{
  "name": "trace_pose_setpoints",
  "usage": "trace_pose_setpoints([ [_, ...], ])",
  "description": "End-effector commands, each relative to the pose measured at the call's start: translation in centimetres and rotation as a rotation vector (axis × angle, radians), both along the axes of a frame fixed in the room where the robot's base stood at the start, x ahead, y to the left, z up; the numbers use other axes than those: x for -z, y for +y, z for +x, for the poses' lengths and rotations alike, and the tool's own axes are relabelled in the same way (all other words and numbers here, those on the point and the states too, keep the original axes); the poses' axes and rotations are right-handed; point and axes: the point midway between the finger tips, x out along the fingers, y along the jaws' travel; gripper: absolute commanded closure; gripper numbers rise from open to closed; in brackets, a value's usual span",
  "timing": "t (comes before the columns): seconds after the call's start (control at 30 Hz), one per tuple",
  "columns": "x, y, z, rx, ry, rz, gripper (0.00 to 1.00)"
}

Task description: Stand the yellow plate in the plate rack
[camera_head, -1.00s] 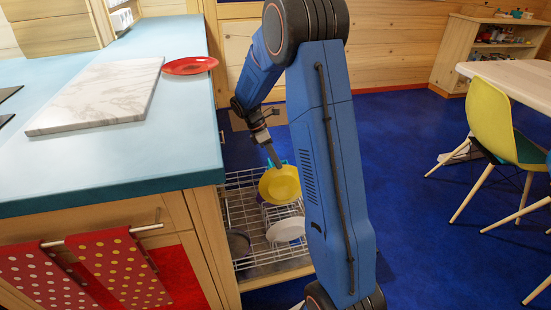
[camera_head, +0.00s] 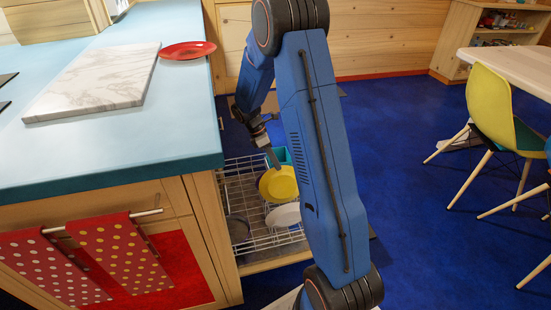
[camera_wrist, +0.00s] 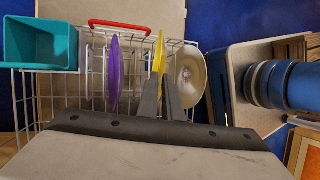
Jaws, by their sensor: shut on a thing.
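The yellow plate (camera_head: 280,184) is on edge in my gripper (camera_head: 273,160), over the pulled-out white wire rack (camera_head: 262,244). In the wrist view my gripper (camera_wrist: 161,90) is shut on the yellow plate (camera_wrist: 159,50), which shows as a thin upright edge among the rack wires (camera_wrist: 86,85). A purple plate (camera_wrist: 114,72) stands on edge to its left and a pale round dish (camera_wrist: 188,78) is close to its right. I cannot tell whether the yellow plate's lower edge touches the rack.
A teal bin (camera_wrist: 40,45) and a red handle (camera_wrist: 120,27) are at the rack's edge. The blue counter (camera_head: 130,135) beside the rack bears a marble board (camera_head: 95,85) and a red plate (camera_head: 187,50). Chairs (camera_head: 495,115) are at right; floor between is clear.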

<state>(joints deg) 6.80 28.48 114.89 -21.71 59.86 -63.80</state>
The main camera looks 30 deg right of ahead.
Motion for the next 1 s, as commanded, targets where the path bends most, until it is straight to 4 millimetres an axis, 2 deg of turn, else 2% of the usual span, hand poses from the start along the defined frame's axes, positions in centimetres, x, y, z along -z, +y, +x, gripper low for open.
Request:
trace_pose_setpoints([
  [0.6, 4.7, 0.0, 0.1, 0.0, -0.003, 0.0, 1.0],
  [1.0, 5.5, 0.0, 0.2, 0.001, -0.004, -0.001, 1.0],
])
